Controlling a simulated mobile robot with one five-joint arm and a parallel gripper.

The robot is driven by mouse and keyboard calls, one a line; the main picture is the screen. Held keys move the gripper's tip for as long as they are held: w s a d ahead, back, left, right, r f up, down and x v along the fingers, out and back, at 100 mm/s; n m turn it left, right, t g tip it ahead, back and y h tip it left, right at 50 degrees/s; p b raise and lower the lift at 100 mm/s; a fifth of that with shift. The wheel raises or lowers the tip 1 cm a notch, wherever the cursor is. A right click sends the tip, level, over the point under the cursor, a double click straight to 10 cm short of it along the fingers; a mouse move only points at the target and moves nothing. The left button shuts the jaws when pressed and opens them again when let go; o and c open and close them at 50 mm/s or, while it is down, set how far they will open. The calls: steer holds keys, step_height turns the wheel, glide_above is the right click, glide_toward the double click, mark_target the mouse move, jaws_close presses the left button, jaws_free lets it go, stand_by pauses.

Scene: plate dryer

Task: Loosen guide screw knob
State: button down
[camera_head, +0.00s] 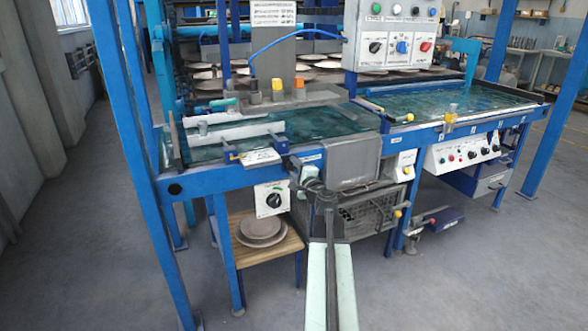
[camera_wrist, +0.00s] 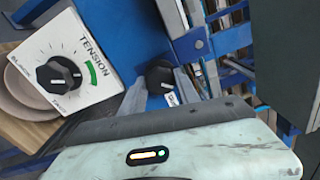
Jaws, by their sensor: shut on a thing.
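A round black knob (camera_wrist: 160,76) shows in the wrist view, in front of the blue frame. I take it to be the guide screw knob, though no readable label names it. The two grey fingers of my gripper (camera_wrist: 160,88) stand on either side of it and are shut on it. A small white label shows just below the knob, partly hidden. In the head view my gripper (camera_head: 299,170) is at the front edge of the left conveyor table, and the knob is hard to make out there.
A white TENSION dial box (camera_wrist: 80,64) is left of my gripper; it also shows in the head view (camera_head: 273,199). A grey box (camera_head: 353,162) is close on the right. Plates (camera_head: 260,228) sit on a low wooden stand below. Blue posts (camera_head: 135,150) flank the left side.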

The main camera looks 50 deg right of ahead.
steer(key=shift+s, duration=0.1)
steer(key=c, duration=0.9)
jaws_free()
steer(key=v, duration=0.7)
steer(key=shift+s, duration=0.35)
steer(key=shift+a, duration=0.1)
